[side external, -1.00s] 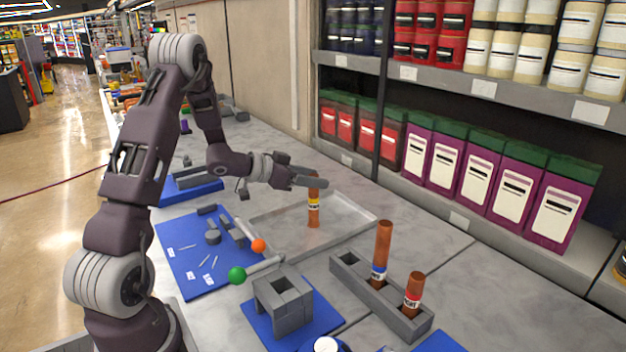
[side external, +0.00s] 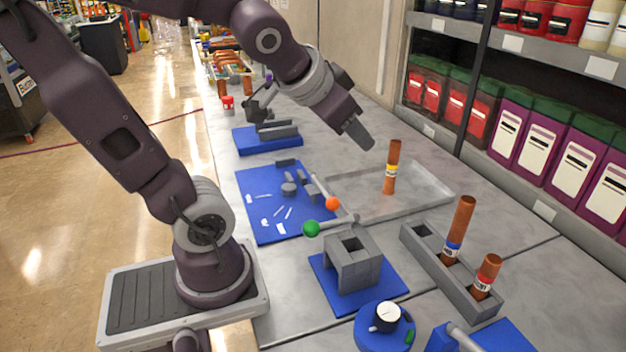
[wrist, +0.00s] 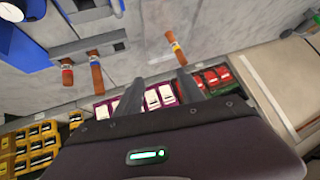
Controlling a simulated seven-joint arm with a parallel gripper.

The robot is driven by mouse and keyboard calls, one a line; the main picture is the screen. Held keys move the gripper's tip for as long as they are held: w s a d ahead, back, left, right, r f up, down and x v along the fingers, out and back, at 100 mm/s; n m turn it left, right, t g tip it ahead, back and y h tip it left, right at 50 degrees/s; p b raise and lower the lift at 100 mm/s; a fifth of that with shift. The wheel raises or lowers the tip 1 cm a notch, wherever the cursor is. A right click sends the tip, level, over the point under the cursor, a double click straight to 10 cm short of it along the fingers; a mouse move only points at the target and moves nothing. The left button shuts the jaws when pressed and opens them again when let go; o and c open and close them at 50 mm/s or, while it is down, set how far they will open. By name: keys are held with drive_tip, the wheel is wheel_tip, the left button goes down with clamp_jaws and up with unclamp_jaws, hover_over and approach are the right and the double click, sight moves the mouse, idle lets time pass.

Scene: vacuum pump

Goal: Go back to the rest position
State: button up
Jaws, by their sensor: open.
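My gripper (side external: 357,136) is in the air above the back left of the clear tray, with nothing between its fingers. In the wrist view its two dark fingers (wrist: 160,88) are spread apart. A brown tube with a yellow band (side external: 391,168) stands upright in the clear tray (side external: 437,187), apart from my gripper. It also shows in the wrist view (wrist: 173,49). Two more brown tubes, one with a blue band (side external: 460,225) and one with a red and white band (side external: 487,276), stand in the grey rack (side external: 425,255).
A grey block fixture (side external: 352,262) on a blue mat stands in front of the tray. A blue mat with small parts (side external: 262,215) lies to the left. A blue round base with a dial (side external: 385,325) is in front. Shelves with purple boxes (side external: 560,150) line the right.

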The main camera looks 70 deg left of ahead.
drive_tip(key=s+d+f+m+g+h, duration=0.1)
drive_tip(key=s+d+f+g+h, duration=0.1)
drive_tip(key=s+d, duration=0.8)
drive_tip(key=shift+s+f+m+g+h, duration=0.3)
drive_tip(key=shift+s+h, duration=0.3)
drive_tip(key=shift+h, duration=0.2)
